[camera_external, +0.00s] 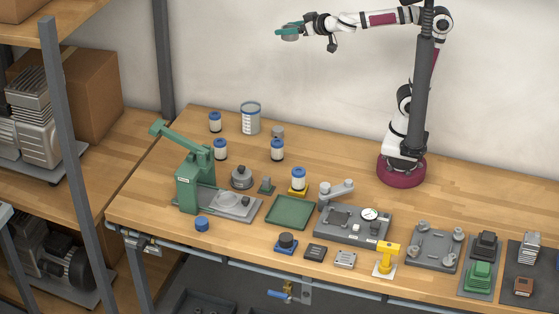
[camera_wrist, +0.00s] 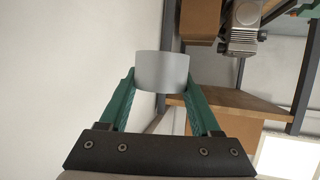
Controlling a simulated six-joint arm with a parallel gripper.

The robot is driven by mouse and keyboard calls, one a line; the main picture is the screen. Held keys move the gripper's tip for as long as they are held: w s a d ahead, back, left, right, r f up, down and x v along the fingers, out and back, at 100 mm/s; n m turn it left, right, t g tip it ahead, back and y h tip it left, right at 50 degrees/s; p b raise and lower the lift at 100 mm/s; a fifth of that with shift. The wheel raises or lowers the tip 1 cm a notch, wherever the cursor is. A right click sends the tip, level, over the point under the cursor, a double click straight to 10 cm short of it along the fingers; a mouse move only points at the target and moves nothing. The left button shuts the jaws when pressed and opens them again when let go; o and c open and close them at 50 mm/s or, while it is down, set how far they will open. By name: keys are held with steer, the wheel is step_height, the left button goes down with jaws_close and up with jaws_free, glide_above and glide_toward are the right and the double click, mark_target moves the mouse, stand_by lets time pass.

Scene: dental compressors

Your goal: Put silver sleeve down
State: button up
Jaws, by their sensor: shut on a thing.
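My gripper (camera_wrist: 162,80) is shut on the silver sleeve (camera_wrist: 162,71), a smooth light-grey cylinder held between the two green fingers in the wrist view. In the external view my gripper (camera_external: 287,32) is high above the workbench, near the wall, with the arm stretched out to the left. The sleeve is small there, at the green fingertips (camera_external: 289,38). It is well clear of the bench and touches nothing but the fingers.
On the wooden bench (camera_external: 340,165) stand a green press (camera_external: 190,185), several blue-capped jars (camera_external: 277,150), a green tray (camera_external: 290,212) and a grey fixture plate with a dial gauge (camera_external: 352,222). Shelving with posts (camera_external: 70,130) is at the left. The bench's back middle is partly clear.

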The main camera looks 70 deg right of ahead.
step_height(320, 180, up, 2)
steer(key=w+a+r+n+y, duration=0.1)
steer(key=w+a+r+y, duration=0.1)
steer(key=w+a, duration=0.35)
steer(key=n+y, duration=0.7)
glide_above(224, 234)
step_height(224, 234, down, 2)
steer(key=f, duration=0.1)
step_height(224, 234, down, 43)
steer(key=shift+w+r, duration=0.1)
steer(key=shift+f, duration=0.3)
steer(key=shift+f, duration=0.3)
steer(key=o, duration=1.4)
steer(key=shift+f, duration=0.1)
